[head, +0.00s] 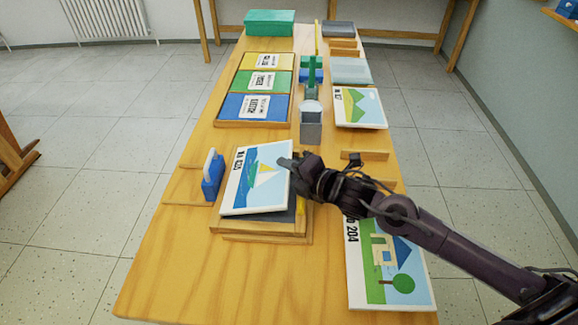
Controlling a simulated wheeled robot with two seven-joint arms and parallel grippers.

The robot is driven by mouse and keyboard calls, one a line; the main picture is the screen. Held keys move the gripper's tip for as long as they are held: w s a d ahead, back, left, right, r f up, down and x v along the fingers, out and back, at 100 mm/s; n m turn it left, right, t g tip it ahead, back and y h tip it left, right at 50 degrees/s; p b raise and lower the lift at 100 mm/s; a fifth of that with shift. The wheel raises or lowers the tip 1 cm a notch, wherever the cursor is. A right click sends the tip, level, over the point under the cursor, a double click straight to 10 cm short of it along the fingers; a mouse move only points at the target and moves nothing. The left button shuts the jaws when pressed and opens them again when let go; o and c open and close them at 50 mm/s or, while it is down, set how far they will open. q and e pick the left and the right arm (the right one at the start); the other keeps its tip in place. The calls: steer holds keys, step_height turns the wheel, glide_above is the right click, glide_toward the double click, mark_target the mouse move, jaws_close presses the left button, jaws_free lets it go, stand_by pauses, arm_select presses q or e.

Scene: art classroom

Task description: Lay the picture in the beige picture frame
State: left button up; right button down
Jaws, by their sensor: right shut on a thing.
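My right gripper (288,163) is shut on the right edge of a picture (256,184), a white card with a sailboat on blue water. The picture is tilted and lies over a beige wooden picture frame (262,230) with a dark inside. It covers most of the frame; the frame's front rim and right side show. I cannot tell whether the picture's lower edge touches the frame. My left gripper is not in view.
A house picture (391,268) lies at the front right, partly under my arm. A mountain picture (360,107), a tray of coloured cards (224,124) and a grey holder (311,128) are farther back. The front left table is clear.

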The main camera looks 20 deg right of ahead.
steer(key=shift+f, duration=0.25)
steer(key=c, duration=1.4)
jaws_free()
steer(key=shift+r, duration=0.15)
steer(key=shift+s+d, duration=0.1)
steer(key=shift+s, duration=0.15)
steer(key=v, duration=0.5)
steer(key=shift+s+d, duration=0.2)
steer(key=shift+s, duration=0.15)
steer(key=shift+s+d+r, duration=0.2)
steer(key=shift+s, duration=0.25)
steer(key=shift+s+r, duration=0.15)
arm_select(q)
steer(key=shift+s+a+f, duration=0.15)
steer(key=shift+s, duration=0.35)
